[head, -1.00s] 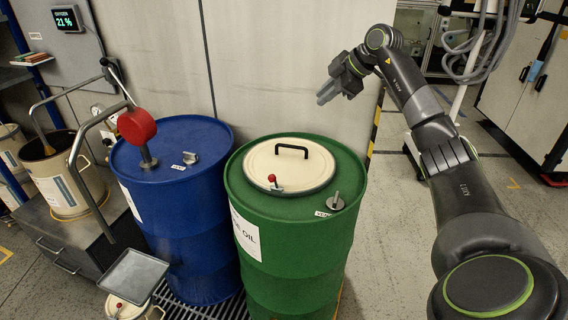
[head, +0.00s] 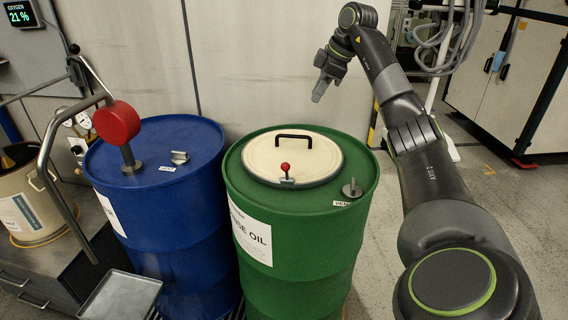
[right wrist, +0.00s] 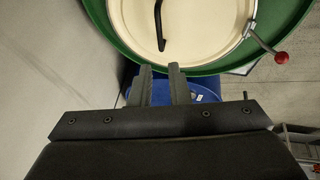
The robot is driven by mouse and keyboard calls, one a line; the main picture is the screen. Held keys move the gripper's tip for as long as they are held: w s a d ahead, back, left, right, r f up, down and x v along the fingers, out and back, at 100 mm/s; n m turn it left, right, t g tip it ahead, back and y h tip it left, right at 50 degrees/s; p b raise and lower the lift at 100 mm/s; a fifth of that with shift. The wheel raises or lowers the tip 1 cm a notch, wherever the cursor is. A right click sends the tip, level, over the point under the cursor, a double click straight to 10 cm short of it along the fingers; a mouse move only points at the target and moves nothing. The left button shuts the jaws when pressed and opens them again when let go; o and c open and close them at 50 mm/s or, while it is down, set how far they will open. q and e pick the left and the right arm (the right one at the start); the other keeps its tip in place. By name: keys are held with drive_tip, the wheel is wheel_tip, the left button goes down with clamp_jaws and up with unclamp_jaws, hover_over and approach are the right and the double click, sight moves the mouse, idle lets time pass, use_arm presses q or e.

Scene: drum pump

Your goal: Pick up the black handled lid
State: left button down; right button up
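The cream lid (head: 292,157) with a black handle (head: 294,137) lies on top of the green drum (head: 305,240). A small red-knobbed lever (head: 285,170) sits at the lid's front edge. My right gripper (head: 319,92) is above and behind the drum's back right side, apart from the lid, fingers pointing down. In the right wrist view the lid (right wrist: 195,20) and its handle (right wrist: 160,28) show at the top, beyond the two fingertips (right wrist: 160,70), which have a gap with nothing between them. My left gripper is not in view.
A blue drum (head: 165,190) with a red pump head (head: 117,122) and bent pipe stands left of the green drum. A vent fitting (head: 352,189) rises from the green drum's top at right. A grey tray (head: 120,296) is at the lower left. A wall stands close behind the drums.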

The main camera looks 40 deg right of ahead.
drive_tip(key=f, duration=0.1)
drive_tip(key=p, duration=0.2)
approach(293, 136)
drive_tip(key=x, duration=0.5)
drive_tip(key=shift+w+d+f, duration=0.1)
drive_tip(key=shift+d, duration=0.05)
drive_tip(key=x, duration=0.4)
drive_tip(key=shift+w+f+p, duration=0.25)
drive_tip(key=shift+p, duration=0.15)
drive_tip(key=shift+w+f, duration=0.1)
drive_tip(key=shift+f, duration=0.25)
drive_tip(key=shift+c, duration=0.4)
clamp_jaws()
drive_tip(key=shift+r, duration=0.1)
